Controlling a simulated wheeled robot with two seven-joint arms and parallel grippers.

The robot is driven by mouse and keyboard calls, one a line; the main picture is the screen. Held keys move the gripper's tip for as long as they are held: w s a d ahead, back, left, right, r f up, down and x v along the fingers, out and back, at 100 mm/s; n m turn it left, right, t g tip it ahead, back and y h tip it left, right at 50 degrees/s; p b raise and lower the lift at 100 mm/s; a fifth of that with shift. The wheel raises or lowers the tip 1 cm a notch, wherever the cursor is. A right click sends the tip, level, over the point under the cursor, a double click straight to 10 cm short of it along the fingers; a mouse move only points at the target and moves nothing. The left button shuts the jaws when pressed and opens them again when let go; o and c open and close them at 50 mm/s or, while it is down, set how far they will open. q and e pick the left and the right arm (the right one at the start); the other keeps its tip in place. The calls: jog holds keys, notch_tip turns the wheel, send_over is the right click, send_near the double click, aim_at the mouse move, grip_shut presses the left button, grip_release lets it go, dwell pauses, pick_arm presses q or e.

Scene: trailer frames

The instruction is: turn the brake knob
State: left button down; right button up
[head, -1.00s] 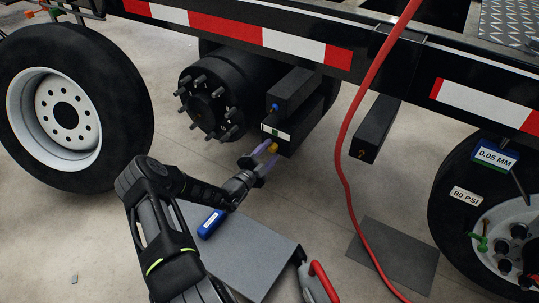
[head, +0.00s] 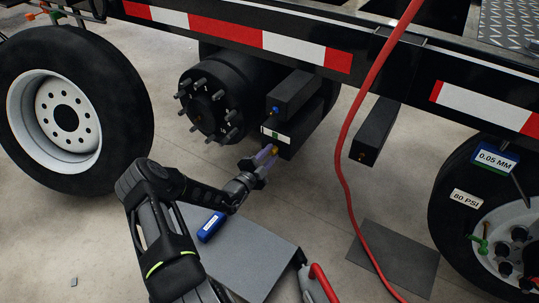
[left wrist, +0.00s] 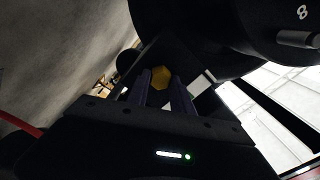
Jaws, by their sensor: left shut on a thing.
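The yellow brake knob (head: 275,149) is at the lower front of a black box (head: 300,132) under the trailer frame, below a white label with a green mark. My left gripper (head: 269,155) has its purple fingers closed on the knob from the front left. In the left wrist view the knob (left wrist: 160,78) shows between the two fingertips, and the fingers hide part of it. My right gripper is not in view.
A black hub with studs (head: 210,95) is just left of the box. A red hose (head: 345,150) hangs to its right. A grey platform (head: 245,255) with a blue device (head: 211,225) on it lies below my arm. A wheel (head: 65,120) stands at left.

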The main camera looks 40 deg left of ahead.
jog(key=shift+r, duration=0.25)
